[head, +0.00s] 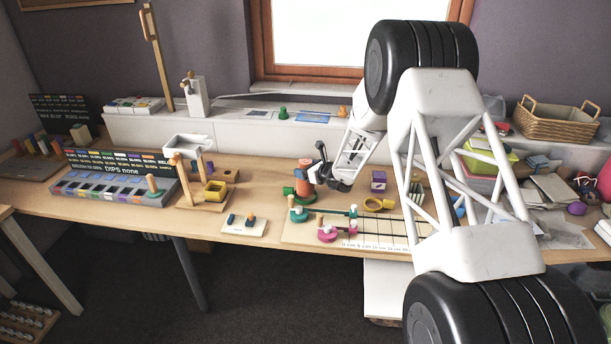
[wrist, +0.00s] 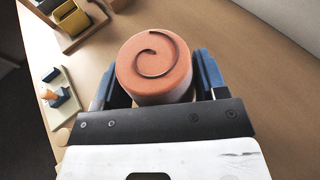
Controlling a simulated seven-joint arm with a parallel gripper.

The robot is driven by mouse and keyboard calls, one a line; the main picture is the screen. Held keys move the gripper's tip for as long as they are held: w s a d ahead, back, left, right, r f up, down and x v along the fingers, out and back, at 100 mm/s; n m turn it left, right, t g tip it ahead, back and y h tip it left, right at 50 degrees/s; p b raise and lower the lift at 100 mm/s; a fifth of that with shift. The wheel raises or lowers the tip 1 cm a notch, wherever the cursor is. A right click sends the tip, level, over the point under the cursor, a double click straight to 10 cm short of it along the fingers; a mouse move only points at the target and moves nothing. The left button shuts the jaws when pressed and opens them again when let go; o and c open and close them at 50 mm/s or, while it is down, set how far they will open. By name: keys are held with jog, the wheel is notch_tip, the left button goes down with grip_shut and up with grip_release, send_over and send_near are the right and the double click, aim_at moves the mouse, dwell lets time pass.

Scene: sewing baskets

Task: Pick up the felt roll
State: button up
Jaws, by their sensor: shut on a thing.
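The felt roll (wrist: 153,68) is an orange cylinder with a dark spiral on its end face. In the wrist view it sits between the two blue fingers of my gripper (wrist: 157,80), which is shut on it. In the head view the orange roll (head: 304,186) shows small at the middle of the table, beside my dark gripper (head: 316,172). The roll's lower part is hidden by my gripper in the wrist view. I cannot tell whether it touches the table.
Green pieces (head: 303,198) stand close by the roll. A wooden stand (head: 203,200) is to the left, and a wicker basket (head: 556,121) at the back right.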

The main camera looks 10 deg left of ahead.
notch_tip(320, 180, up, 7)
jog(key=shift+r, duration=0.15)
dwell(0.8)
